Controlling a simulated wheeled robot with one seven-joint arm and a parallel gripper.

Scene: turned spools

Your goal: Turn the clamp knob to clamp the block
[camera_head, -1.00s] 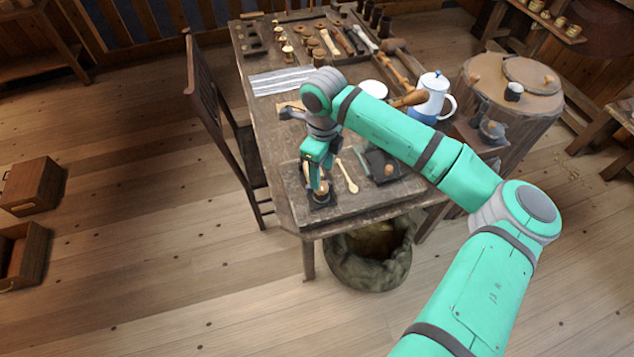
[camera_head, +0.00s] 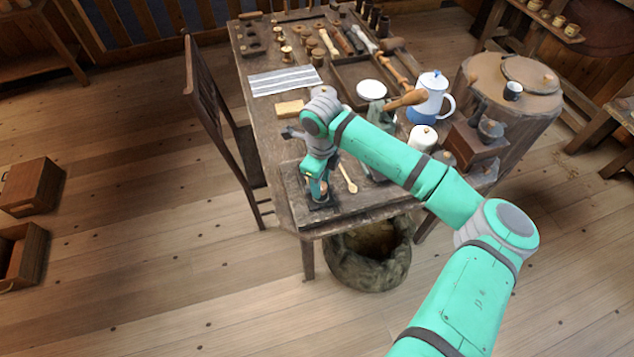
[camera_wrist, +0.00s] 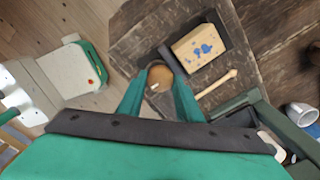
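The round wooden clamp knob (camera_wrist: 160,77), with a small pale mark, sits between my fingertips in the wrist view. My gripper (camera_wrist: 160,84) points down at it, a finger on each side, and appears shut on it. A tan block (camera_wrist: 198,48) with blue paint spots lies just beyond and right of the knob, beside a dark clamp part (camera_wrist: 167,52). Whether the jaw touches the block is not clear. In the head view my gripper (camera_head: 320,189) is over the table's front left corner, and my arm hides most of the clamp.
A wooden spoon (camera_head: 347,178) lies right of my gripper on the table (camera_head: 268,158). A yellowish block (camera_head: 289,108) lies further back. A white and blue pot (camera_head: 430,97) and a white lidded jar (camera_head: 422,139) stand at right. A chair (camera_head: 222,125) stands at left.

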